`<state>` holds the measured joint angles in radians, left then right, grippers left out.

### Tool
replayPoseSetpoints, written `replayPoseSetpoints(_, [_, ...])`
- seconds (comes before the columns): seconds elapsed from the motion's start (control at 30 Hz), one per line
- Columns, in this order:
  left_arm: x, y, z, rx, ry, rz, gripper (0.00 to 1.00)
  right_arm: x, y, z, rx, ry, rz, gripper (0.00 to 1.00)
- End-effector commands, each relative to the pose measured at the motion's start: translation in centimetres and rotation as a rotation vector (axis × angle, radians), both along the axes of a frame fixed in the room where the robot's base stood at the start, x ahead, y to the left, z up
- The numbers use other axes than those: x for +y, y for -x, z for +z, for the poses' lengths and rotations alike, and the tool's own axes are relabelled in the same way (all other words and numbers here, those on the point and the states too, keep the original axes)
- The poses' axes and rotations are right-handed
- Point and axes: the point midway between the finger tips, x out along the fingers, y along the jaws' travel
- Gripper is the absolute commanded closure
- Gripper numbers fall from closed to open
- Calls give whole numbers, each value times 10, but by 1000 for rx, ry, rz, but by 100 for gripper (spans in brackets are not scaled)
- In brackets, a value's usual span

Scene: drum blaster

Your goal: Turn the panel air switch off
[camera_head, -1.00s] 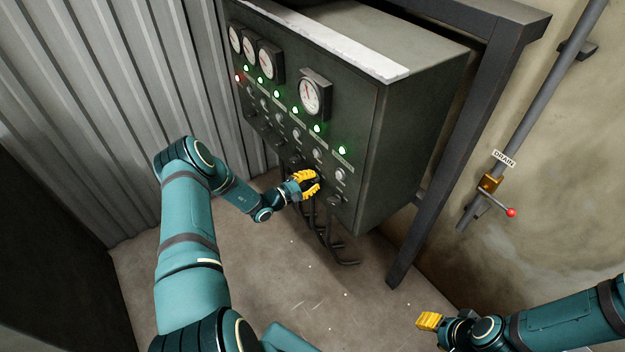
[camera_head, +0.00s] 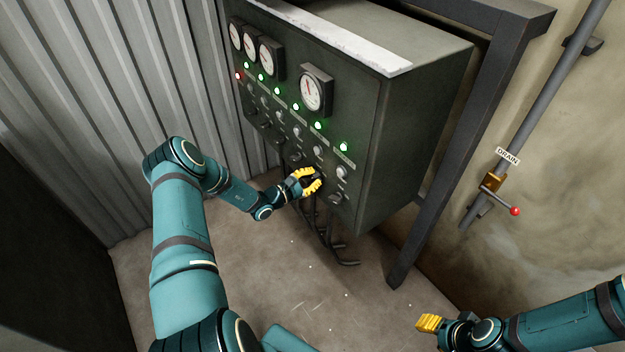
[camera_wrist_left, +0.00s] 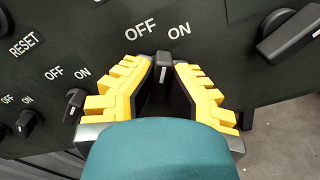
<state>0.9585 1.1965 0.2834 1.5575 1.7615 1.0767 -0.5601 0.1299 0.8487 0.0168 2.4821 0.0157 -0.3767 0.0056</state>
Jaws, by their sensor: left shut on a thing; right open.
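The dark control panel (camera_head: 365,150) has a row of small knobs and lit lamps, and larger black switches below. My left gripper (camera_head: 316,180) is at the panel's lower row, its yellow fingers closed around a black switch knob. In the left wrist view, this switch knob (camera_wrist_left: 163,72) shows between the fingertips, just below the printed OFF and ON. Its white mark looks roughly upright, and I cannot tell which label it points to. The gripper hides most of it and any name label. My right gripper (camera_head: 428,323) is open and empty, low at the right, away from the panel.
Neighbouring OFF/ON switches (camera_wrist_left: 75,104) sit left of the held one, and a larger black handle (camera_wrist_left: 290,35) sits to its right. Dark cables (camera_head: 325,240) hang under the panel. A frame leg (camera_head: 425,200) and a red-tipped drain valve (camera_head: 495,190) stand right.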

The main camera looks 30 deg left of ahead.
Motion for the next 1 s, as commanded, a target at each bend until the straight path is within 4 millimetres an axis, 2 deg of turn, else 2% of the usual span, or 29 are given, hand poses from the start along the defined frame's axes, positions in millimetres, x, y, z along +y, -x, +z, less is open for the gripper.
replayPoseSetpoints(0.5, [-3, -5, 5, 152, 397, -6, 100, 1, 0, -9, 2, 1, 1, 53])
replayPoseSetpoints(1.0, [-2, -5, 6, 208, 536, -6, 100, 1, 1, -10, 3, 0, 3, 53])
